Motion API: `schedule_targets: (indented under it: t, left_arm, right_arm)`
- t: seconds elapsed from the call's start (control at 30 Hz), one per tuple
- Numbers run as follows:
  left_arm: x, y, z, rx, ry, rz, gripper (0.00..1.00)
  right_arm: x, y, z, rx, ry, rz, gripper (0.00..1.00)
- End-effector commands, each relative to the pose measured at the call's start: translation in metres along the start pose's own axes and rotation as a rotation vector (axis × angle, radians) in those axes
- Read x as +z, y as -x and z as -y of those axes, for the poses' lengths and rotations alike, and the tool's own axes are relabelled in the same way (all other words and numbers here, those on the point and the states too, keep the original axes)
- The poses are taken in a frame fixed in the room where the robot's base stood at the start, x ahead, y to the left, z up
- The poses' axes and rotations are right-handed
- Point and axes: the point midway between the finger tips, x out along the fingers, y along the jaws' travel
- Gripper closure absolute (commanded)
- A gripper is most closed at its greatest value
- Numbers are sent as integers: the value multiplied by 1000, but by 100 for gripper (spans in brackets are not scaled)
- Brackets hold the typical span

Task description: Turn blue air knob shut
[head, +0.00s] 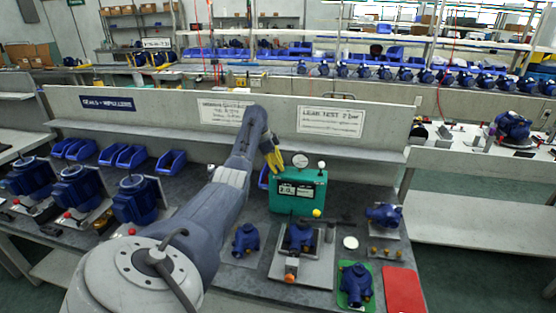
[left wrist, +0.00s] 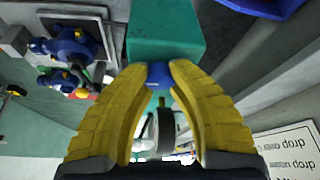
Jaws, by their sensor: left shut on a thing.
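The green leak test box (head: 312,206) stands on the grey bench, with a round gauge (head: 300,160) on top. It also shows in the left wrist view (left wrist: 165,38). The blue air knob (left wrist: 159,76) is on this box, between the tips of my left gripper's yellow fingers (left wrist: 158,70). The fingers are shut on it from both sides. In the head view my left gripper (head: 274,161) is at the box's upper left corner, and I cannot make out the knob there. My right gripper is not in view.
A blue pump (head: 301,236) sits in a fixture in front of the box. Other blue pumps (head: 246,239), a red mat (head: 404,291) and a white disc (head: 350,242) lie around it. A panel with signs (head: 330,121) stands behind.

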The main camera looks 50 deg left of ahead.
Motion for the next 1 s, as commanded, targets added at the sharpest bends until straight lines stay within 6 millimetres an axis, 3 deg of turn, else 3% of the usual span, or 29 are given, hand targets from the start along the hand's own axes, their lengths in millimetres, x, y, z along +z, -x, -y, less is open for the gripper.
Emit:
schedule_targets:
  t: [0.03,0.07,0.2,0.57,1.0]
  left_arm:
    - [-3,-1,0,0,-1,-6,100]
    - [-3,-1,0,0,-1,-6,77]
    - [-2,0,0,0,-1,-5,61]
    - [-1,6,0,0,1,-2,61]
    - [-1,76,1,-2,-1,-4,61]
  right_arm:
    - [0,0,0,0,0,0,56]
    - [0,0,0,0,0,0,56]
    - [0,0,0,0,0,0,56]
    - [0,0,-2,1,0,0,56]
    - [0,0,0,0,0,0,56]
